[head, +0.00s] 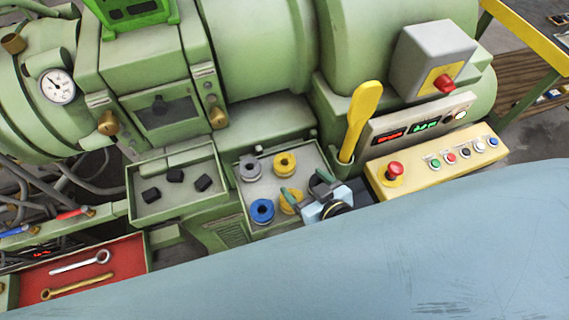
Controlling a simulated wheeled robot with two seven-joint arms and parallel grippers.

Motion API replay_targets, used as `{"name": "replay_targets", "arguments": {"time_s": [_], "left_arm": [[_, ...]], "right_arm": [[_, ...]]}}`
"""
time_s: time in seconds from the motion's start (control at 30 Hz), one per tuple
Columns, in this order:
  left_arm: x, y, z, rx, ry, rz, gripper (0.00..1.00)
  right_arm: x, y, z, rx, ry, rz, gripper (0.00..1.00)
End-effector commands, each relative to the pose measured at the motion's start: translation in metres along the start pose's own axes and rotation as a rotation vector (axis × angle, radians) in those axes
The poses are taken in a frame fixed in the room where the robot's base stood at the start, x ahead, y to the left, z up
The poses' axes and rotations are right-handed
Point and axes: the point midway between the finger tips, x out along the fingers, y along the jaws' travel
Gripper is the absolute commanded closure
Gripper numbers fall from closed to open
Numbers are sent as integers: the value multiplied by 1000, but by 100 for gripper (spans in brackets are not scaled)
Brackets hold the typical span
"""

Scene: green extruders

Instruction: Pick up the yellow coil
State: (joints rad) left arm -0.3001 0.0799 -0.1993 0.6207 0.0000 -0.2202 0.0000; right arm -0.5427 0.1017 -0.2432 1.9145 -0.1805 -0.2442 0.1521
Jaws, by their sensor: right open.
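A yellow coil (285,163) sits at the back of a shallow grey tray (239,186) in the green machine. A second yellow coil (289,201) lies nearer, partly hidden by my right gripper (303,185). A grey coil (250,169) and a blue coil (262,211) are on the left side of the tray. My right gripper is open over the tray's right part. One finger overlaps the nearer yellow coil in the picture; I cannot tell whether they touch. My left gripper is not in view.
A second tray with black pieces (175,176) is to the left. A yellow lever (361,118) rises to the right, beside a yellow control panel with a red button (395,170). A red tray (120,277) with wrenches is at the lower left.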

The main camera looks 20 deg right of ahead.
Motion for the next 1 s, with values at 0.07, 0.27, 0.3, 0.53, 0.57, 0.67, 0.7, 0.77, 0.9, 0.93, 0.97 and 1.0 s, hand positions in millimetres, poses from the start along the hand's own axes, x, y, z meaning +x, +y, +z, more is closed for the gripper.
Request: {"name": "replay_targets", "arguments": {"time_s": [0.07,0.27,0.3,0.53,0.57,0.67,0.7,0.77,0.9,0.93,0.97,1.0], "left_arm": [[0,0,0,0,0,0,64],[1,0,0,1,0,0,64],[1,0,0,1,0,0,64],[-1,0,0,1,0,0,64],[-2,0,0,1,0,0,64],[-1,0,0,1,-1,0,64],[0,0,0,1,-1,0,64],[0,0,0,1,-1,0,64],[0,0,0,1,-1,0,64],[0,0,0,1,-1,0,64],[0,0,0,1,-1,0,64],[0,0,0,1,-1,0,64]], "right_arm": [[16,0,-1,0,1,0,20],[38,0,0,1,-1,1,20],[39,0,0,1,-2,1,20],[63,3,-1,-1,-1,1,20],[67,4,-1,-2,-2,1,20],[81,4,0,-1,-1,0,20],[85,4,0,-1,-2,0,20],[89,4,0,0,-2,0,20],[92,3,0,0,-3,-1,20],[92,3,0,0,-3,-1,20],[92,3,0,0,-3,-1,20],[91,3,0,0,-3,-1,20]]}}
